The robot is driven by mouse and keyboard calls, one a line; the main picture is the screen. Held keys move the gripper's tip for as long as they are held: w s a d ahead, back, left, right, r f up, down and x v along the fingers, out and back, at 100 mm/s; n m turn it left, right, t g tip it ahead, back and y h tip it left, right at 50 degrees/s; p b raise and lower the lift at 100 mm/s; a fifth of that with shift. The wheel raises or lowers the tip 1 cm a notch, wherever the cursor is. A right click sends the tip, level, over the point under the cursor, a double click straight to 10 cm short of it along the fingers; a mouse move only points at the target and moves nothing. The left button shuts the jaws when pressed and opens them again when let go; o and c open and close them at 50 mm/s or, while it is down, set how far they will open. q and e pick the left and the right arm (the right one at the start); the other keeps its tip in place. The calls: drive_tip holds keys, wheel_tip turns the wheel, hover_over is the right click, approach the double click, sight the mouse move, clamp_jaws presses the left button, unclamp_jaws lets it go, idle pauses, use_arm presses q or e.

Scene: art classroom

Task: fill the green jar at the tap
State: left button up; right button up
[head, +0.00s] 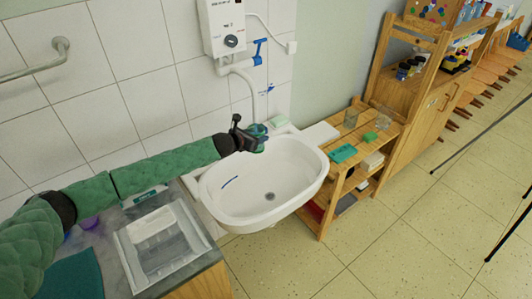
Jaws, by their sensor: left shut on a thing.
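My left arm reaches in from the left, and its dark left gripper (247,137) is over the back edge of the white sink (215,187). It is shut on the green jar (259,131), which shows small and partly hidden by the fingers. The jar is above the basin's rear rim. A white pipe with a blue lever (259,47) comes from the white water heater (222,28) on the wall above and runs down behind the jar. I cannot make out the tap's outlet, any water, or the jar's contents. My right gripper is not in view.
A counter with a white tray (165,245) is at lower left. A wooden shelf (388,146) with glass jars and green items stands right of the sink. The tiled floor at right is mostly open, with thin black legs.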

sight(260, 152)
use_arm(q)
drive_tip(key=shift+s+d+p, duration=0.2)
drive_tip(key=shift+s+d, duration=0.25)
drive_tip(key=shift+s, duration=0.25)
drive_tip(key=shift+s+d+p, duration=0.15)
drive_tip(key=shift+s+d, duration=0.25)
drive_tip(key=shift+s, duration=0.3)
drive_tip(key=shift+s+d+p, duration=0.2)
drive_tip(key=shift+s+d, duration=0.35)
drive_tip(key=shift+s, duration=0.35)
drive_tip(key=shift+s+d+p, duration=0.2)
drive_tip(key=shift+s+d, duration=0.3)
drive_tip(key=shift+s, duration=0.4)
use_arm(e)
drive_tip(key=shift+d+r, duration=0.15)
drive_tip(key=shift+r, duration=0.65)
